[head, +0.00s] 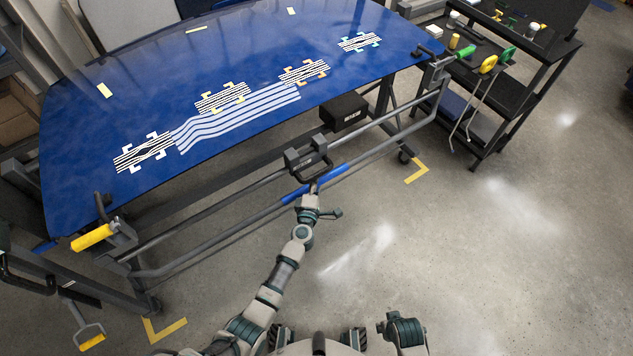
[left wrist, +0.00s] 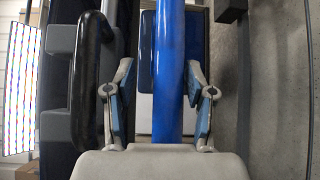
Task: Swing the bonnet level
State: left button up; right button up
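The blue bonnet (head: 240,60) lies across a dark stand, with striped patches on its top. A grey rail (head: 210,238) runs along the stand's near side and has blue grip sections (head: 333,175). My left gripper (head: 312,190) is at the rail's middle, by the blue grip. In the left wrist view the blue bar (left wrist: 170,75) passes between the fingers of my left gripper (left wrist: 161,85), which are apart with gaps showing on both sides. A dark latch block with a black handle (head: 308,160) sits just beyond; the handle (left wrist: 88,75) also shows at left. My right gripper is not in view.
A black box (head: 344,112) is below the bonnet. A dark tool cart (head: 515,95) with hanging rods stands at right. The floor (head: 480,260) at lower right is clear.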

pick_arm(q)
jog(key=shift+d+f, duration=0.1)
jog(key=shift+f, duration=0.1)
jog(key=s+a, duration=0.2)
jog(key=s, duration=0.9)
jog(key=shift+s+r, duration=0.35)
jog(key=shift+r, duration=0.1)
